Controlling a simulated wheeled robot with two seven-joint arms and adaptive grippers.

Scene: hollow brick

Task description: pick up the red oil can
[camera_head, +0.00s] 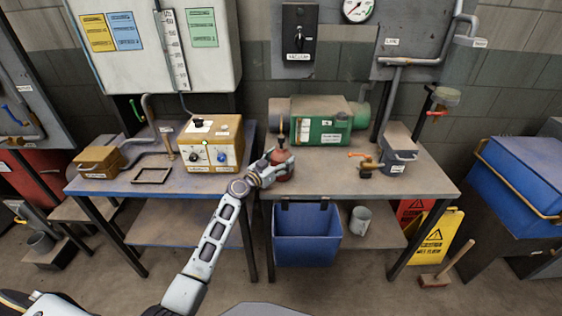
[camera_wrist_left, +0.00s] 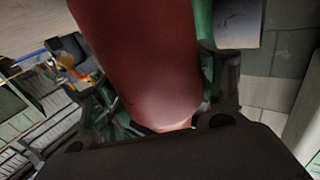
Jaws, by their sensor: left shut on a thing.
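The red oil can (camera_head: 281,157) has a rounded red body and a thin spout pointing up. In the head view it is upright at the left end of the right-hand table (camera_head: 345,188), in front of the green pump. My left gripper (camera_head: 280,168) is shut on the can from the left side. In the left wrist view the can's red body (camera_wrist_left: 148,65) fills the middle, between the dark fingers of my left gripper (camera_wrist_left: 150,125). I cannot tell whether the can touches the tabletop. My right gripper is not in view.
A green pump (camera_head: 318,120) stands behind the can. A wooden control box (camera_head: 211,145) is on the left table. A grey valve block (camera_head: 398,150) stands to the right. A blue bin (camera_head: 307,237) hangs below the table edge.

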